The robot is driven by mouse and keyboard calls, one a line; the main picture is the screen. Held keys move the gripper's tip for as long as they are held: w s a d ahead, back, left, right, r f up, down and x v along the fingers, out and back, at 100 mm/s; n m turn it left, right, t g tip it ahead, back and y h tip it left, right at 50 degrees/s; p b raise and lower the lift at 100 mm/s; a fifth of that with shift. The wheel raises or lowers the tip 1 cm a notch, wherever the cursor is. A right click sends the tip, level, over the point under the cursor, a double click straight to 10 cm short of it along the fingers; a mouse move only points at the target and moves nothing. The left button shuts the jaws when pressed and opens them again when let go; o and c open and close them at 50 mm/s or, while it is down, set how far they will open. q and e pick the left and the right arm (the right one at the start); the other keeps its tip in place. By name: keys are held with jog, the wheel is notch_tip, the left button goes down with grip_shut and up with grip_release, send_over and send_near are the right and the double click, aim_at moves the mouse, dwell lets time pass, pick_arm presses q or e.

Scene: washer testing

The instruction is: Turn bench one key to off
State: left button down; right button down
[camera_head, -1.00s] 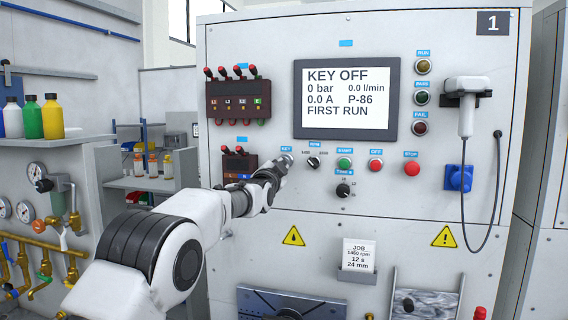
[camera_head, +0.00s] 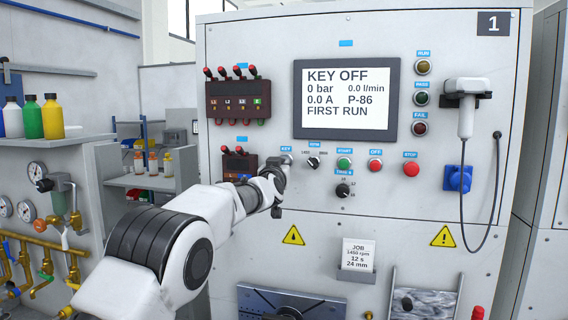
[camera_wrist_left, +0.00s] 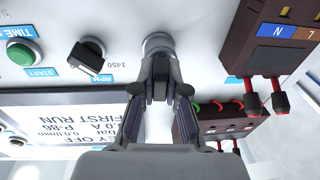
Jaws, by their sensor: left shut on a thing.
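Bench one's panel (camera_head: 300,200) carries a "1" plate at its top right. Its screen (camera_head: 346,98) reads KEY OFF, 0 bar and FIRST RUN. My left gripper (camera_head: 284,164) reaches the panel just under the blue KEY label (camera_head: 286,149). In the left wrist view, which is upside down, my left gripper (camera_wrist_left: 160,85) is shut on the key, with its fingertips at the round key switch (camera_wrist_left: 158,41). The fingers hide most of the key, so I cannot tell its angle. My right gripper is not in view.
The black RPM knob (camera_head: 313,162) is close right of the key, with the green START button (camera_head: 344,163) beyond. Red-lead terminal blocks (camera_head: 238,100) are above and left. A hand-held unit (camera_head: 466,105) hangs at the right on a cord.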

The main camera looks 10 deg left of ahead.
pick_arm(q)
jog(key=c, duration=1.1)
grip_release()
jog(key=shift+c, duration=0.2)
